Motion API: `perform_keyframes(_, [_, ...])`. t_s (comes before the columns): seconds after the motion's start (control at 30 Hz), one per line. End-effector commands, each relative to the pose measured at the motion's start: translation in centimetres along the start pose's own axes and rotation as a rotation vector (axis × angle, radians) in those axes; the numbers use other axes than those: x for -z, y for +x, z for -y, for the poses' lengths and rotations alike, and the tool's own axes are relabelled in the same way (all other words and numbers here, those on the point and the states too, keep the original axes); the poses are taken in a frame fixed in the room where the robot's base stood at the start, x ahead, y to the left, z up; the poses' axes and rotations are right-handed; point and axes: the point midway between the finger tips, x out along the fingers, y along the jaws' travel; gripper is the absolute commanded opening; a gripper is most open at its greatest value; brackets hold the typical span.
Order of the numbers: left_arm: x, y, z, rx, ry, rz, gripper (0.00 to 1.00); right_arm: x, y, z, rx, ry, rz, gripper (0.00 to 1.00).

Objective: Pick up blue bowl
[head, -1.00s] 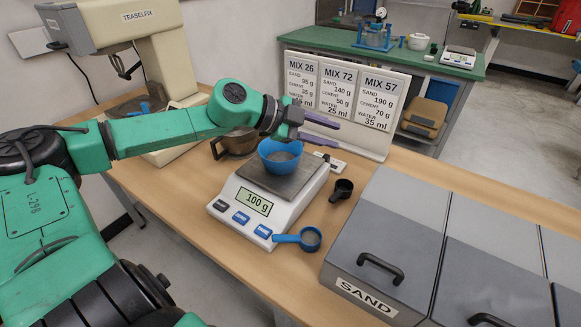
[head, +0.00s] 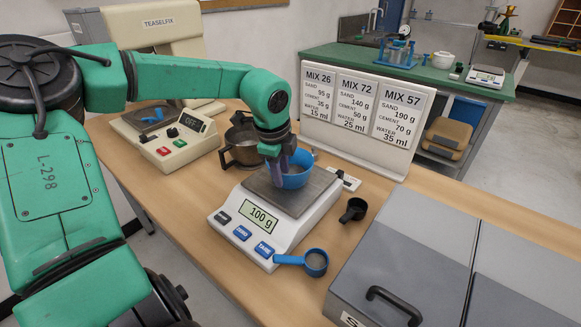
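My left gripper (head: 288,167) comes down from above at the bowl's left rim. Its purple fingers look apart, one outside the bowl's left wall and the other over its inside; the rim is partly hidden by them. I cannot tell whether they touch the bowl. My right gripper is not in view.
A blue scoop (head: 314,262) and a black scoop (head: 354,210) lie near the scale. A metal mixer bowl (head: 243,150) stands behind left, beside the mixer (head: 180,142). A grey sand bin (head: 408,256) is on the right, and a mix sign (head: 362,113) stands behind.

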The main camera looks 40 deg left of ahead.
Motion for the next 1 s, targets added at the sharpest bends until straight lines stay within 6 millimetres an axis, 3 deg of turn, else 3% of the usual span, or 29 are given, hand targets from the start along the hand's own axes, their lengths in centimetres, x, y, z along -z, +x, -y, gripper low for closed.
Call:
perform_keyframes(0.03, [0.0, 0.6, -0.1, -0.008, -0.001, -0.001, 0.39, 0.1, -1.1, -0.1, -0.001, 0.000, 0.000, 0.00])
perform_keyframes(0.17, [0.0, 2.6, -0.1, -0.004, -0.001, -0.001, 0.39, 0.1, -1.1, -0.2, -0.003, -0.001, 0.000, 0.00])
perform_keyframes(0.37, [0.0, 2.8, -0.1, 0.000, -0.001, -0.002, 0.39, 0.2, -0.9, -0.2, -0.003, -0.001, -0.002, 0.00])
perform_keyframes(0.47, [0.0, 2.8, -0.1, 0.000, 0.000, -0.002, 0.00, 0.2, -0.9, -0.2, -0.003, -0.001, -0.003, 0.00])
perform_keyframes(1.0, [0.0, 2.7, -0.1, -0.001, 0.000, -0.002, 0.00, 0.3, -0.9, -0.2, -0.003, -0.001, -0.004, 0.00])
